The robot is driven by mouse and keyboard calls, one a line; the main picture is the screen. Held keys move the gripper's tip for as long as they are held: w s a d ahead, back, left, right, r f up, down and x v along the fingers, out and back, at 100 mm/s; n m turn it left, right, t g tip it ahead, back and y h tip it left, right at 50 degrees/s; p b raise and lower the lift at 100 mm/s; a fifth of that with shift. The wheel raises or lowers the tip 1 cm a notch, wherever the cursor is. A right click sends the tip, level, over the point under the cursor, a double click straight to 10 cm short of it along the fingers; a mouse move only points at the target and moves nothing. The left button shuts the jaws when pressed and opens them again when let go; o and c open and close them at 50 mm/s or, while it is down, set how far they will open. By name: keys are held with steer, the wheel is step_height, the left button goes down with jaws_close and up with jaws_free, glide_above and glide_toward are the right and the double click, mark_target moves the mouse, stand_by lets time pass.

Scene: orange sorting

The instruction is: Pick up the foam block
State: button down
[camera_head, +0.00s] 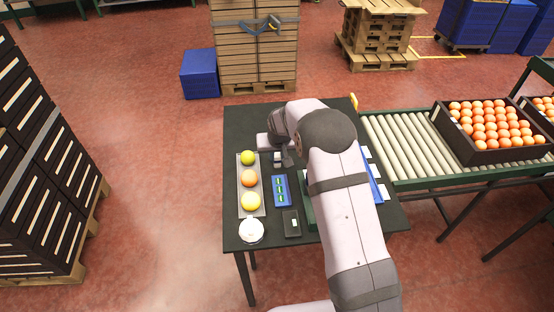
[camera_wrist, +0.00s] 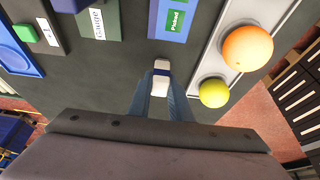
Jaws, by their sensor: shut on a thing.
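The foam block (camera_wrist: 160,86) looks like a small pale block between my fingertips in the wrist view; the fingers hide its sides. My gripper (camera_wrist: 160,82) is shut on it, above the dark tabletop. In the head view my gripper (camera_head: 278,157) is at the far part of the table, just right of the fruit tray, and the block is hard to tell apart from the fingers. I cannot tell whether the block touches the table.
A grey tray (camera_head: 240,180) with three fruits stands to the left on the dark table (camera_head: 235,120). A blue panel (camera_head: 282,191), a dark device (camera_head: 291,224) and a white round container (camera_head: 251,231) lie nearer. A roller conveyor (camera_head: 400,145) with an orange crate (camera_head: 500,155) adjoins right.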

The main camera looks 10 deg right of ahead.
mark_target(277, 154)
steer(key=shift+r, duration=0.15)
step_height(277, 154, up, 10)
steer(key=shift+f+b, duration=0.15)
steer(key=shift+b, duration=0.65)
